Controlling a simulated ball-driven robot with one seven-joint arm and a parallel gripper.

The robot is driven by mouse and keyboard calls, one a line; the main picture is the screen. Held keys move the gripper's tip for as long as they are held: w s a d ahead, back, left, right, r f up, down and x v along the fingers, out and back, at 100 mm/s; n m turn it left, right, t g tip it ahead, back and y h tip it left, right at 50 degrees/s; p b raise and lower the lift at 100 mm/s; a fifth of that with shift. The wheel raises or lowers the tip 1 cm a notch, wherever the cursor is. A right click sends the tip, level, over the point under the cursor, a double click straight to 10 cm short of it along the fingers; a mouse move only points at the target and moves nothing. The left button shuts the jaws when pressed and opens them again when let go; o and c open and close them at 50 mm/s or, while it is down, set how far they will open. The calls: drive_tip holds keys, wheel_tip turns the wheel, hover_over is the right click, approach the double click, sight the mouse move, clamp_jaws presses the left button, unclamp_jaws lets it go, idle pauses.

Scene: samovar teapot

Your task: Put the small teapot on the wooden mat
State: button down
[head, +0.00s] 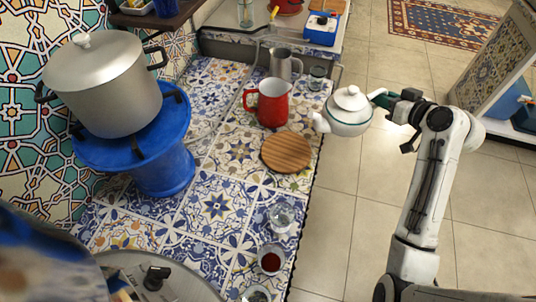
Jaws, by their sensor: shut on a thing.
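The small white teapot (348,116) with a green trim line hangs in the air just past the right edge of the tiled counter. My gripper (383,100) is shut on its green handle at the teapot's right side. The teapot looks roughly upright, with its spout to the left. The round wooden mat (286,152) lies on the counter, below and left of the teapot, with nothing on it. My fingertips are partly hidden at the handle.
A red mug (270,102), a metal pitcher (281,64) and a glass (317,77) stand behind the mat. A large pot (105,85) sits on a blue stand (150,150) at left. Small glasses (281,216) stand in front. Open floor lies right.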

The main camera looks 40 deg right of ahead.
drive_tip(key=w+a+f, duration=0.1)
drive_tip(key=w+a, duration=0.1)
drive_tip(key=w+a+f+p, duration=0.1)
drive_tip(key=w+a, duration=0.1)
drive_tip(key=a, duration=0.1)
drive_tip(key=w+a+f+p, duration=0.1)
drive_tip(key=w+a, duration=0.1)
drive_tip(key=shift+a+f, duration=0.15)
drive_tip(key=shift+f, duration=0.1)
drive_tip(key=shift+w+a+f, duration=0.55)
drive_tip(key=shift+f, duration=0.95)
drive_tip(key=shift+w+a+f, duration=0.5)
drive_tip(key=shift+a+f, duration=0.1)
drive_tip(key=shift+f, duration=0.95)
drive_tip(key=shift+w+a+f, duration=0.55)
drive_tip(key=shift+f, duration=0.95)
drive_tip(key=c, duration=1)
unclamp_jaws()
drive_tip(key=b+v, duration=0.1)
drive_tip(key=v, duration=1.1)
